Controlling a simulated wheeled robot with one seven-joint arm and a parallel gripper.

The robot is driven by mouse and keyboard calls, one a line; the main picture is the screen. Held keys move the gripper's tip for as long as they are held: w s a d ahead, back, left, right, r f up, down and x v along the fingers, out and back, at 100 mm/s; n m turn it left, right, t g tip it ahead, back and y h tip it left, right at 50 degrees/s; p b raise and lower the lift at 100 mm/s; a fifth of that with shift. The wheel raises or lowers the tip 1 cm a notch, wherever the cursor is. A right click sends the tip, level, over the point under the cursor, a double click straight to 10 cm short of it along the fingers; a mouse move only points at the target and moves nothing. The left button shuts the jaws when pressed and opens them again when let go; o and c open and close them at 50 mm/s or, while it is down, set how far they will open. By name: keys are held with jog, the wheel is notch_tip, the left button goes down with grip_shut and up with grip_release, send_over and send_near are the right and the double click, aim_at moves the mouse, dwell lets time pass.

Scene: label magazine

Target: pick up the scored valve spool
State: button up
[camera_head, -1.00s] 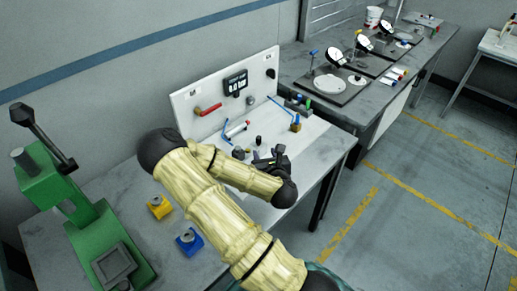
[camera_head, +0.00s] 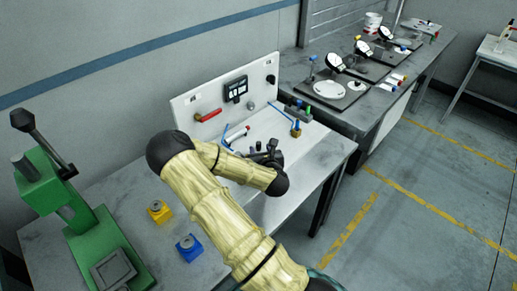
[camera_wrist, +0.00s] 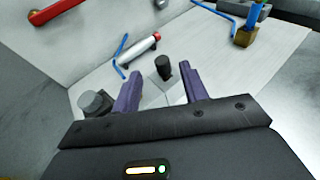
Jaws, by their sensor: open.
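My gripper (camera_wrist: 160,72) is open, with two purple fingers spread apart. Between and just beyond the fingertips in the wrist view stands a short dark cylinder (camera_wrist: 162,66) on a pale surface, seemingly not gripped. A silver-white rod with a red end (camera_wrist: 138,50) lies beyond it to the left. I cannot tell from the pictures which one is the scored valve spool. In the head view, my gripper (camera_head: 265,153) is low over the white bench area, and the rod (camera_head: 237,136) lies left of it.
A dark knobbed part (camera_wrist: 95,103) sits close beside the left finger. A blue hex key (camera_wrist: 121,57) lies behind it. A brass block with a blue top (camera_wrist: 244,36) is at upper right. A white panel (camera_head: 189,113) with a red handle (camera_head: 207,112) stands behind.

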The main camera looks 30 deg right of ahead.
aim_at(259, 143)
jog(key=shift+p+x, duration=0.9)
jog(key=shift+x, duration=1.7)
jog(key=shift+d, duration=0.15)
jog(key=shift+r, duration=0.1)
grip_shut()
jog(key=shift+r, duration=0.1)
notch_tip(259, 143, up, 10)
jog(key=shift+f+b, duration=0.1)
jog(key=shift+b, duration=0.55)
